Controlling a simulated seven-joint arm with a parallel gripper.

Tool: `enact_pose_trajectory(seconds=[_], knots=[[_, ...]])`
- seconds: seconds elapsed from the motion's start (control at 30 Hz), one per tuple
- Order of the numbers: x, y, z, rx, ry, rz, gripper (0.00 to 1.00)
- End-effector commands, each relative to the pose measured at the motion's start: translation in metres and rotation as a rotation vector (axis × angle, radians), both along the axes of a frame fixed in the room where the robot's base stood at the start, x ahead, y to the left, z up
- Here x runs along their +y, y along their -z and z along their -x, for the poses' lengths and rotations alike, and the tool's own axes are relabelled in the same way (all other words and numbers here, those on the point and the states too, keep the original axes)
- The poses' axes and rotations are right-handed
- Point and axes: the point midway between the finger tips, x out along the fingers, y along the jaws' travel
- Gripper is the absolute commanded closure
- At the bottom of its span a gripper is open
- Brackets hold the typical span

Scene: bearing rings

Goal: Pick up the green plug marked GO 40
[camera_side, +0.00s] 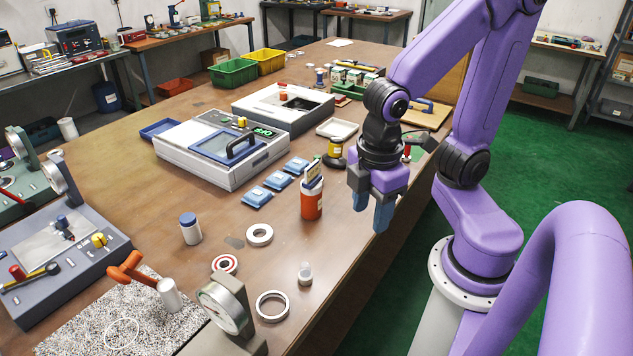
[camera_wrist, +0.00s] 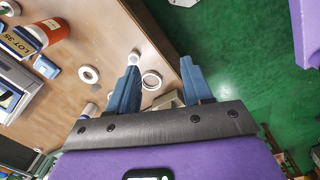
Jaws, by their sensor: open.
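My gripper (camera_side: 372,208) is open and empty, pointing down near the right edge of the table. In the wrist view its two blue fingers (camera_wrist: 160,67) are spread apart with nothing between them. A small green and red item (camera_side: 407,154) shows partly behind my gripper. I cannot read any marking on it or tell whether it is the GO 40 plug. No legible GO 40 marking shows in either view. Bearing rings lie on the table: a plain one (camera_side: 260,235), one with a red inner band (camera_side: 225,264) and a larger thin one (camera_side: 272,306).
An orange container (camera_side: 311,205) with a yellow tag stands left of my gripper. Blue packets (camera_side: 257,196), a white-capped vial (camera_side: 305,274), a dial gauge (camera_side: 222,309) and a grey machine (camera_side: 205,160) stand around. Bare table (camera_side: 335,250) lies between the container and the right edge.

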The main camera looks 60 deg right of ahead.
Motion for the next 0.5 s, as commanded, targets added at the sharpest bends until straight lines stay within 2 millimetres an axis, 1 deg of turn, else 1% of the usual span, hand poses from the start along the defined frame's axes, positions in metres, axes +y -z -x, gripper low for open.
enact_pose_trajectory(seconds=[0.03, 0.13, 0.17, 0.2, 0.27, 0.3, 0.37, 0.4, 0.47, 0.5], knots=[[0.002, 0.002, -0.016, -0.005, -0.007, 0.047, 0.5], [0.001, 0.006, -0.054, -0.015, -0.03, 0.156, 0.5], [0.001, 0.008, -0.066, -0.015, -0.039, 0.192, 0.5], [-0.001, 0.01, -0.082, -0.015, -0.049, 0.236, 0.5], [-0.004, 0.013, -0.106, -0.012, -0.065, 0.306, 0.5], [-0.008, 0.016, -0.122, -0.006, -0.076, 0.351, 0.5], [-0.013, 0.021, -0.145, 0.004, -0.09, 0.42, 0.5], [-0.018, 0.025, -0.16, 0.014, -0.099, 0.464, 0.5], [-0.026, 0.03, -0.183, 0.031, -0.115, 0.53, 0.5], [-0.032, 0.035, -0.197, 0.046, -0.125, 0.576, 0.5]])
